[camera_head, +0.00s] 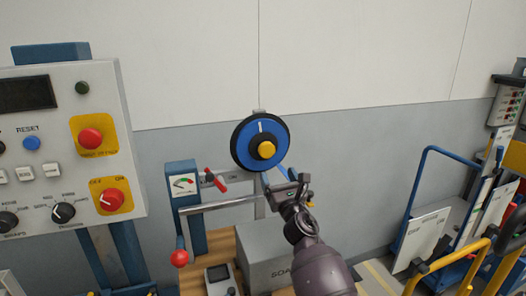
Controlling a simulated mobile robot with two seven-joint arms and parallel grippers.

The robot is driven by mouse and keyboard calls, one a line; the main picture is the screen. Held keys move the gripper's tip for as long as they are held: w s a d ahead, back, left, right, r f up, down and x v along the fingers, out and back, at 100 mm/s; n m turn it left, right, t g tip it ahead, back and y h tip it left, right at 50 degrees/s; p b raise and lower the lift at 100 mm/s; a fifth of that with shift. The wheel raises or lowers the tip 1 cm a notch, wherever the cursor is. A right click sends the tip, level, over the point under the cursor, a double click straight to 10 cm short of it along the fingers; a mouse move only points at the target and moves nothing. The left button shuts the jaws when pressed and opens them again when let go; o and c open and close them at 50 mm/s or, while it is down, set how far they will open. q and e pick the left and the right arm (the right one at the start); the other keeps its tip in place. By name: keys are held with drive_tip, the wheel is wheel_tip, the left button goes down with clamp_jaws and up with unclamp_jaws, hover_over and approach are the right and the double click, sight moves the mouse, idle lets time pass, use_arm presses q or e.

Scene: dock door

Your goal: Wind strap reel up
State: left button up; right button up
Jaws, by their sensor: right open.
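I cannot tell whether the fingers touch the reel. My left gripper is not in view.
A control panel (65,180) with knobs and red buttons stands at the left. A blue gauge post (184,208) with a red-knobbed lever (180,258) is left of the reel. A grey box (262,252) stands below. A blue cart frame (412,205) is at the right.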

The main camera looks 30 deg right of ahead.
sight(267, 153)
drive_tip(key=x, duration=0.4)
drive_tip(key=shift+w+d+p, duration=0.1)
drive_tip(key=shift+w+p, duration=0.05)
drive_tip(key=shift+p, duration=0.15)
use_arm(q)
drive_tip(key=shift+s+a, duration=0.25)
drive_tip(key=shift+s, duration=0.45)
use_arm(e)
drive_tip(key=shift+x, duration=2.85)
drive_tip(key=shift+f, duration=0.1)
drive_tip(key=c, duration=1.3)
drive_tip(key=shift+o, duration=0.2)
drive_tip(key=shift+f+m+h+b, duration=0.1)
drive_tip(key=shift+m+h+b, duration=0.3)
drive_tip(key=shift+m+b, duration=0.4)
drive_tip(key=shift+m+g, duration=0.3)
drive_tip(key=shift+m, duration=0.4)
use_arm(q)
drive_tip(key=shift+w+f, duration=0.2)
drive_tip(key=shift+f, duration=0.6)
use_arm(e)
drive_tip(key=shift+h, duration=0.4)
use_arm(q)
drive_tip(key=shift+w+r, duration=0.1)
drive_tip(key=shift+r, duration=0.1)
